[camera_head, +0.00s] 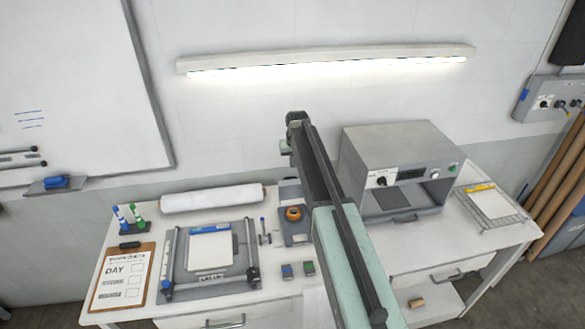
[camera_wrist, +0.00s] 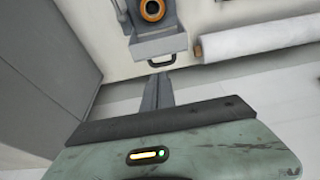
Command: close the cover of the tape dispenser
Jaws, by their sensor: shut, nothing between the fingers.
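The tape dispenser (camera_head: 296,238) stands near the back of the bench, left of my arm. Its orange tape roll (camera_head: 293,213) is uncovered, so the cover is open. The cover (camera_head: 290,191) is the grey part behind the roll, partly hidden by my arm. In the wrist view the roll (camera_wrist: 152,9) shows at the top, with the grey cover panel (camera_wrist: 160,43) and its dark handle (camera_wrist: 162,61) below it. My gripper (camera_wrist: 160,76) is shut and empty, its tips close to the handle in the picture. I cannot tell whether they touch.
A grey box-shaped machine (camera_head: 398,150) stands right of my arm. A white roll (camera_head: 212,198) lies along the back of the bench on the left. A press with rails (camera_head: 210,292), a clipboard (camera_head: 122,277) and small blue and green blocks (camera_head: 308,268) occupy the front.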

